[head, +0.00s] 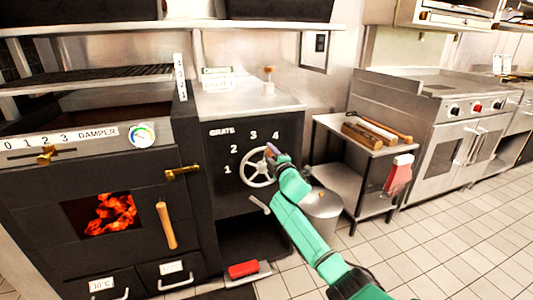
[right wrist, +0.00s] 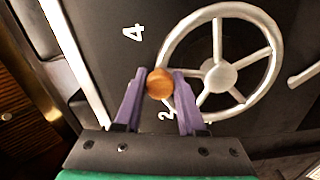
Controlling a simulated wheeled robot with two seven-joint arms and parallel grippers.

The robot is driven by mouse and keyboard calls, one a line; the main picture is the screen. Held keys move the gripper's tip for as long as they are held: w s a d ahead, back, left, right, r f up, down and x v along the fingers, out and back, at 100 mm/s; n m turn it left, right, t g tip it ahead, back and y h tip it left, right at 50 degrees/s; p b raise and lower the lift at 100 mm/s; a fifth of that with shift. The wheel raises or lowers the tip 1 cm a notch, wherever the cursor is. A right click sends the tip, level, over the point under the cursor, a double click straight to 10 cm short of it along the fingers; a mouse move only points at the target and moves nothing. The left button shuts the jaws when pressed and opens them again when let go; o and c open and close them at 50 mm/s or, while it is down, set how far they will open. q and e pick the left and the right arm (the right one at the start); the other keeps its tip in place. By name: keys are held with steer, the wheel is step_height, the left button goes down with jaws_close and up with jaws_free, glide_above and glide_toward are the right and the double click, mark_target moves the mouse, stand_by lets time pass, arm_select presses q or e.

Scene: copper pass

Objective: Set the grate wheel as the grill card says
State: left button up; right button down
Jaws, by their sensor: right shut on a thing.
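The grate wheel (head: 247,180) is a silver spoked handwheel on a black panel marked GRATE, with the digits 1, 2, 3 and 4 around its left side and top. It also shows in the right wrist view (right wrist: 216,76). Its round wooden knob (right wrist: 160,84) is at the upper right of the rim in the head view, on the side of the 4. My right gripper (head: 271,151) has its purple fingers shut on this knob. A small card (head: 217,83) stands on the ledge above the panel; its text is too small to read. My left gripper is out of view.
A black oven (head: 90,180) with a fire window, a damper scale (head: 62,141) and a wooden handle (head: 166,225) is at left. A metal bin (head: 322,212) stands behind my right arm. A side table (head: 345,178) holds wooden-handled tools. Tiled floor is clear at right.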

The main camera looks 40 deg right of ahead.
steer(key=shift+s+d+f+m, duration=0.1)
steer(key=shift+s+d+m, duration=0.15)
steer(key=shift+d+m, duration=0.45)
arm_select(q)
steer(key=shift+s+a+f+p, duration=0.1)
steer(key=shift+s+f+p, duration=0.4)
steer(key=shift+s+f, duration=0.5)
arm_select(e)
steer(key=shift+s+d+f+m, duration=0.1)
steer(key=shift+d+f+m, duration=0.15)
steer(key=shift+m, duration=0.3)
steer(key=shift+s+d+f+m, duration=0.15)
steer(key=shift+d+m, duration=0.15)
steer(key=shift+m, duration=0.25)
steer(key=c, duration=0.5)
jaws_free()
